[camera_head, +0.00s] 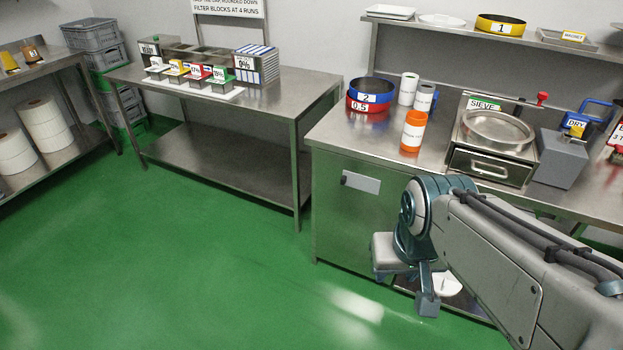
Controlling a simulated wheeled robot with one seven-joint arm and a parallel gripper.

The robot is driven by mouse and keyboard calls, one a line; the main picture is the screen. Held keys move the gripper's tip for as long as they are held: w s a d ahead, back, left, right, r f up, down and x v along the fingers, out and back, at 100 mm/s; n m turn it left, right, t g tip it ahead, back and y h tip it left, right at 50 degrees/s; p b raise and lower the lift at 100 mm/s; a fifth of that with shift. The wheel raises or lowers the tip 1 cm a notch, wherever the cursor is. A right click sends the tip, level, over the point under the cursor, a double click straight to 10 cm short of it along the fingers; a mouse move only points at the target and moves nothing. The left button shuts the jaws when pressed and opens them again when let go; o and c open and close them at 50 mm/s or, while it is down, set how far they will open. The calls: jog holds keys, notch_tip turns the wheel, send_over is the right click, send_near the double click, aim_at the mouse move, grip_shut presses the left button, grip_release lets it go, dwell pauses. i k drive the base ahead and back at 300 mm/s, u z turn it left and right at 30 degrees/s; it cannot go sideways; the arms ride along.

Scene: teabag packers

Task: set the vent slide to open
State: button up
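A pale rectangular plate (361,183) is on the front panel of the right steel bench, below its top edge. A small dark knob (343,180) shows at its left end. This looks like the vent slide, but I see no readable open or shut marking on it. My gripper (427,298) hangs low in front of the same bench, to the right of the plate and below it, apart from it. One grey fingertip shows clearly. I cannot tell how far apart the fingers are, and I see nothing held.
The right bench top (340,128) carries sieve rings (369,104), an orange jar (413,130), a sieve machine (490,150) with a drawer, and a grey block (556,160). The left bench (300,92) holds small bins. The green floor (220,260) before the benches is clear.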

aim_at(363, 183)
jog(key=u, duration=0.35)
jog(key=k, duration=0.8)
jog(key=z, duration=0.55)
jog(key=i, duration=1.55)
jog(key=u, duration=0.65)
jog(key=i, duration=0.35)
jog(key=u, duration=0.35)
